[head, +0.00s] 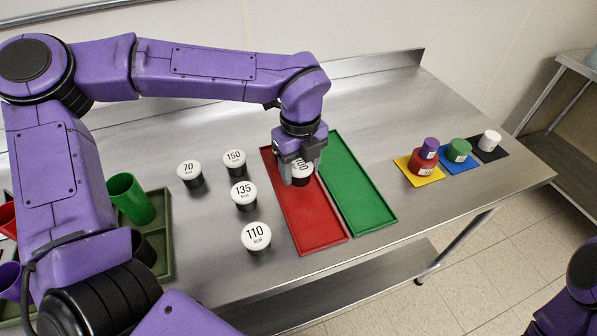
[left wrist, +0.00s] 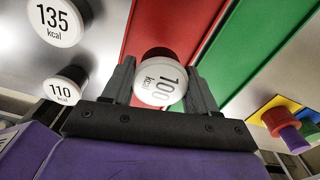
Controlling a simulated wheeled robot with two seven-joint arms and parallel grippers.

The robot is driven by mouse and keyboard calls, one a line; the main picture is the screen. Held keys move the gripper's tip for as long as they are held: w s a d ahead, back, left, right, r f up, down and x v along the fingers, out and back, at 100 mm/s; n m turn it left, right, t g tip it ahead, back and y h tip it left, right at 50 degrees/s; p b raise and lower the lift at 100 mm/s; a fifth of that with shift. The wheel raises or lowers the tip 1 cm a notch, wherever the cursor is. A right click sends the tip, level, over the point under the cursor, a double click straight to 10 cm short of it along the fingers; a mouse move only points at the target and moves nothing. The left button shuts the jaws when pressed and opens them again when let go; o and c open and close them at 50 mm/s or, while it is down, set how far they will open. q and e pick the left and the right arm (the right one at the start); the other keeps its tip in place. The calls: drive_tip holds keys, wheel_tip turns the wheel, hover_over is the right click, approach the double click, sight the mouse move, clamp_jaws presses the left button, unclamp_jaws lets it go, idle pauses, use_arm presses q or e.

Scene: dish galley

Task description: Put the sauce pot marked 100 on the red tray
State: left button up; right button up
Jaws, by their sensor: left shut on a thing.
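The sauce pot marked 100 (head: 302,171) has a white lid and a dark body. My left gripper (head: 299,170) is shut on it, over the far part of the red tray (head: 316,226). In the left wrist view the pot (left wrist: 158,82) sits between the two fingers (left wrist: 160,85), its lid showing "100 kcal". The red tray (left wrist: 168,28) lies behind it there. I cannot tell whether the pot touches the tray. The red tray is otherwise empty. Only a purple part of my right arm shows at the lower right of the head view; its gripper is out of view.
A green tray (head: 360,197) adjoins the red one on the right. Pots marked 70 (head: 190,171), 150 (head: 234,160), 135 (head: 244,194) and 110 (head: 256,237) stand left of it. Coloured blocks on mats (head: 432,176) are at the right. A dark green crate (head: 165,262) holds cups at left.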

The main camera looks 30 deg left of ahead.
sight(298, 178)
use_arm(q)
drive_tip(key=f, duration=0.3)
drive_tip(key=shift+w+a+f, duration=0.15)
drive_tip(key=shift+a+f, duration=0.1)
drive_tip(key=shift+f, duration=0.15)
drive_tip(key=shift+f, duration=0.15)
drive_tip(key=o, duration=1.1)
wheel_tip(298, 178, up, 12)
drive_tip(key=shift+r+b, duration=0.25)
drive_tip(key=shift+b, duration=0.05)
